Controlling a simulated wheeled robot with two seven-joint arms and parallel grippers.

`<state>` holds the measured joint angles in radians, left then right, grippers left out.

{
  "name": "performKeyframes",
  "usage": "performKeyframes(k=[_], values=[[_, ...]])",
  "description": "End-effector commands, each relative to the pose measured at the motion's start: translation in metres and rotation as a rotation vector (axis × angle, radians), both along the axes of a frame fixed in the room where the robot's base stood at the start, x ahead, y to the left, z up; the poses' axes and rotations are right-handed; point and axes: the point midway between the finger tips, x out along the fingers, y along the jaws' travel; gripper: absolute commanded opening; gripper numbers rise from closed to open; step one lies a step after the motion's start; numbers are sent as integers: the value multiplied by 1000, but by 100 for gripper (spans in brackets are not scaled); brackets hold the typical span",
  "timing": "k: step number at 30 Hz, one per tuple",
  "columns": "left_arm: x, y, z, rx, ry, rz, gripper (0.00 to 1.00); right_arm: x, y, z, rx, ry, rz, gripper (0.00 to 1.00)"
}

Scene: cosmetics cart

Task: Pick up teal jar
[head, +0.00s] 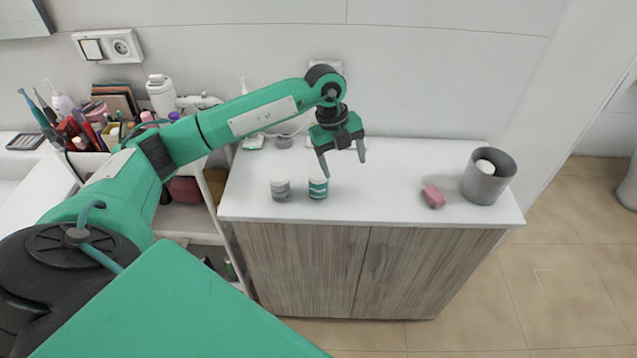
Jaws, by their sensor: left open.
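The teal jar (318,187) is a small round jar with a white lid and a teal label. It stands upright on the white top of the cabinet (375,190). A similar jar with a grey label (280,187) stands just to its left, with a narrow gap between them. My left gripper (343,164) points downward with its fingers spread, empty. It is above and slightly right of the teal jar in the picture, apart from it as far as I can tell. My right gripper does not show.
Small items lie at the back near the wall. A crowded shelf with bottles and brushes is at the left. The cabinet top between jars and block is clear.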

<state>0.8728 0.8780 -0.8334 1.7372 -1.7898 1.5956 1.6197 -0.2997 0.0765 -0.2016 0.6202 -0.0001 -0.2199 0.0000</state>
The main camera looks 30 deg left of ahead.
Motion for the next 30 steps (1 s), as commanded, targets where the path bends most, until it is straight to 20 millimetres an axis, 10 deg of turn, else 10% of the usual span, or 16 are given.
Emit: performKeyframes(k=[7, 30], values=[[1, 69, 20, 245, 58, 151, 74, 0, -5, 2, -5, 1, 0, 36], [-1, 70, -75, 258, 65, 158, 74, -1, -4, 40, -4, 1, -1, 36]])
